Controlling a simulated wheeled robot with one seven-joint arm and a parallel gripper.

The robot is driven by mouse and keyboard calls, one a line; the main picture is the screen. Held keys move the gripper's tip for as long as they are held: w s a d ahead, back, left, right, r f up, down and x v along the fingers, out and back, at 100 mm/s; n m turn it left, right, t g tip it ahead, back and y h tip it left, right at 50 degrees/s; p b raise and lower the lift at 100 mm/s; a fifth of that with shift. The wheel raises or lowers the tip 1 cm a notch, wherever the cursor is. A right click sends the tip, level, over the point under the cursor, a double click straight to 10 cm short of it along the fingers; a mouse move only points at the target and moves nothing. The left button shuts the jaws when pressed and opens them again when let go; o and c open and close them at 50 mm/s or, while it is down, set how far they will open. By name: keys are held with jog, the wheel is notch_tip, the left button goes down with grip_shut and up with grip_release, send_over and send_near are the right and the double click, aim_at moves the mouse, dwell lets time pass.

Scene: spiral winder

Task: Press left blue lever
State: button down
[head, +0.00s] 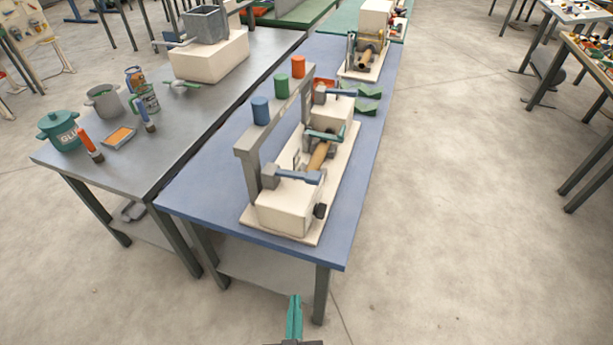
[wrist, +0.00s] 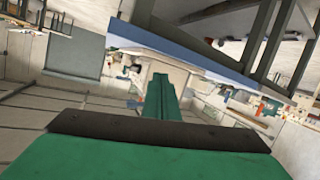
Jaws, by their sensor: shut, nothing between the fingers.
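The spiral winder (head: 285,205) stands on the blue-topped table (head: 190,199) in the head view. It has a cream base, a grey frame and a brown roll (head: 319,156) in the middle. A blue lever (head: 299,176) lies across the top of the near cream block. A second blue lever (head: 337,94) is on the far block, and a teal lever (head: 326,135) is between them. My gripper (head: 294,303) is low in front of the table's near end, apart from the winder. Its green fingers are shut and empty, also in the wrist view (wrist: 160,85).
A grey table (head: 165,127) on the left holds a glue pot (head: 60,131), cans and brushes. Another machine (head: 364,58) stands farther back.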

jog(key=w+a+r+m+h, duration=0.1)
jog(key=w+r+h, duration=0.1)
jog(key=w+r, duration=1.05)
jog(key=w+r+m+h, duration=0.3)
jog(key=w+r, duration=0.2)
jog(key=r, duration=0.6)
jog(key=shift+w+a+r+m+g, duration=0.2)
jog(key=shift+a+m+g, duration=0.1)
jog(key=shift+a, duration=0.1)
jog(key=shift+w+f, duration=0.1)
send_over(293, 174)
jog(key=s+d, duration=0.3)
jog(key=s, duration=0.1)
notch_tip(293, 174, down, 2)
jog(key=shift+d+f, duration=0.2)
jog(key=shift+f, duration=0.9)
jog(key=shift+d+f, duration=0.2)
jog(key=shift+f, duration=0.85)
jog(key=shift+d+f, duration=0.1)
jog(key=shift+d, duration=0.05)
